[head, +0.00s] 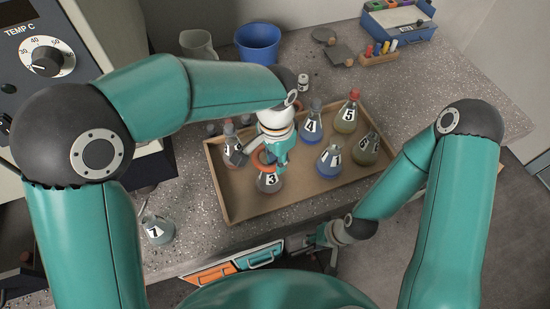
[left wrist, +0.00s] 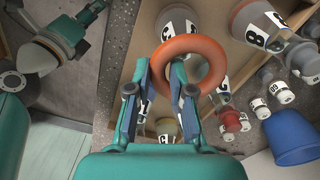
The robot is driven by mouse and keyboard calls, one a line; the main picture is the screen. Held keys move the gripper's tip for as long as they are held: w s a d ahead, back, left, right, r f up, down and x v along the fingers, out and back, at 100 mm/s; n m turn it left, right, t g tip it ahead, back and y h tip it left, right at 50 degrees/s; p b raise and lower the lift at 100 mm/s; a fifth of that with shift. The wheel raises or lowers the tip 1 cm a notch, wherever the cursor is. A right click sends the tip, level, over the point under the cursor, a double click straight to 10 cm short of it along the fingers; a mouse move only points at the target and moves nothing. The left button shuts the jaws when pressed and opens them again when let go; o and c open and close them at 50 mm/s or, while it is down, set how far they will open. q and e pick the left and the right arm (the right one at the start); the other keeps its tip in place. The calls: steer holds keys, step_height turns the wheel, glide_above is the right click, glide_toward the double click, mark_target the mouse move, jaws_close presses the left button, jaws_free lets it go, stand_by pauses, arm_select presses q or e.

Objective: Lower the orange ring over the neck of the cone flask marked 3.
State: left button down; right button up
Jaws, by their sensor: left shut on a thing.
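My left gripper (head: 268,156) is shut on the orange ring (head: 262,160), just above the flask marked 3 (head: 269,182) in the front part of the tray. In the left wrist view the ring (left wrist: 222,73) shows at the fingertips of the left gripper (left wrist: 169,75). The ring and fingers cover the neck of flask 3 in the head view, so I cannot tell whether the ring is around it. My right gripper (head: 322,240) is low by the bench's front edge, away from the flasks; its fingers are too small to read.
Another flask (head: 157,230) stands outside at the left. A blue cup (head: 258,43) and a tool rack (head: 379,57) stand behind. The bench's right side is clear.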

arm_select(q)
steer(key=shift+f+b, duration=0.3)
steer(key=shift+f, duration=0.1)
steer(key=shift+c, duration=2.3)
jaws_free()
steer(key=shift+r+p, duration=1.35)
steer(key=shift+r, duration=0.35)
